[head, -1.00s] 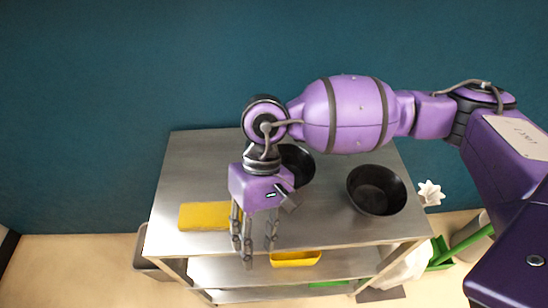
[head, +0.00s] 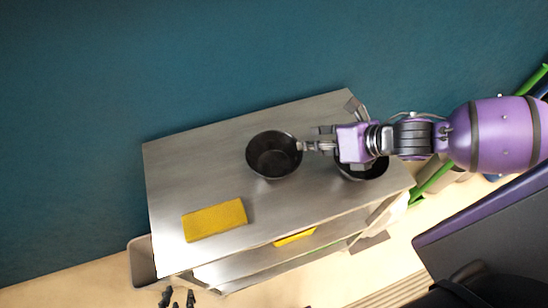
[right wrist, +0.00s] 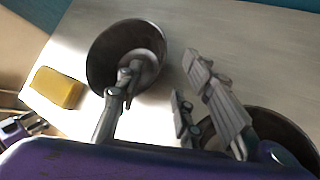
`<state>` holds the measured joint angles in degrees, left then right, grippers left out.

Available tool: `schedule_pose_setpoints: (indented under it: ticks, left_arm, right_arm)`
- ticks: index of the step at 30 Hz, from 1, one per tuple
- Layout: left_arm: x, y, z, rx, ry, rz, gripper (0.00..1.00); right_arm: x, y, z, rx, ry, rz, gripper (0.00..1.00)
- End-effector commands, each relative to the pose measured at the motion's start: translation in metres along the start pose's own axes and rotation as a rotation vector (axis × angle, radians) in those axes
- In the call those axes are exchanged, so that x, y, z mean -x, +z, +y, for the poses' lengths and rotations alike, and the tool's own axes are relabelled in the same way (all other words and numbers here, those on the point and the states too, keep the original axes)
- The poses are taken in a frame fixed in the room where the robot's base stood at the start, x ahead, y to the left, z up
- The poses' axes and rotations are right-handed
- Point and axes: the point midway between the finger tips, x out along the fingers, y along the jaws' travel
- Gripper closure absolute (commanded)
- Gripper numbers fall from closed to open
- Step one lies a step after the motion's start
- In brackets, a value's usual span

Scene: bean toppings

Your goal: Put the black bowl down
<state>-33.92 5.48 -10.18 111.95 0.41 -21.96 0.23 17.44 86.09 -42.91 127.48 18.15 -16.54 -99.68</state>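Two black bowls are at the steel table. The left bowl (head: 274,158) appears to rest near the middle of the top; in the right wrist view it (right wrist: 100,62) looks upright and empty. The right bowl (head: 364,174) is partly hidden under my right gripper (head: 328,126); its rim shows in the right wrist view (right wrist: 292,130). My right gripper's fingers are spread wide. One finger reaches the left bowl's right rim and overlaps its inside; the others are outside it. Contact is unclear. My left gripper (head: 178,298) is at the bottom edge, fingers apart and empty.
A yellow block (head: 214,219) lies on the steel table (head: 185,180) at the front left. A yellow item (head: 295,237) is on the lower shelf. A grey bin (head: 142,262) stands left of the table. The table's left back is clear.

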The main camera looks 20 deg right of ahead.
Motion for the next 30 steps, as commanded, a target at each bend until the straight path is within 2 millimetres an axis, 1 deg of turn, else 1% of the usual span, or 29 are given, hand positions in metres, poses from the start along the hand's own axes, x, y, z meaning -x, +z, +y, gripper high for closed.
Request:
schedule_pose_setpoints:
  ticks: [1, 5, 8, 12, 15, 18, 25, 30]
  left_arm:
    - [0.000, 0.005, 0.000, 0.001, 0.000, -0.007, 0.71]
    - [0.000, 0.008, 0.001, 0.007, -0.002, -0.012, 0.71]
    - [0.001, 0.003, 0.003, 0.015, -0.003, -0.005, 0.71]
    - [0.002, -0.006, 0.004, 0.019, -0.003, 0.011, 0.71]
    - [0.002, -0.007, 0.004, 0.019, -0.003, 0.014, 0.71]
    - [0.002, -0.009, 0.003, 0.017, -0.002, 0.015, 0.71]
    - [-0.001, -0.010, 0.002, 0.009, 0.000, 0.018, 0.71]
    - [-0.001, -0.007, 0.001, 0.005, 0.000, 0.011, 0.71]
  right_arm:
    - [-0.008, -0.001, 0.001, -0.004, 0.004, -0.001, 0.66]
    - [-0.022, -0.001, 0.002, -0.002, 0.006, -0.001, 0.66]
    - [-0.033, 0.000, 0.003, -0.002, 0.006, -0.003, 0.66]
    - [-0.052, 0.000, 0.004, 0.000, 0.008, -0.004, 0.66]
    - [-0.065, -0.001, 0.004, 0.000, 0.007, -0.003, 0.66]
    - [-0.071, -0.001, 0.003, 0.002, 0.006, -0.002, 0.66]
    - [-0.072, -0.001, 0.003, 0.003, 0.006, -0.001, 0.66]
    - [-0.072, -0.001, 0.003, 0.003, 0.006, -0.001, 0.88]
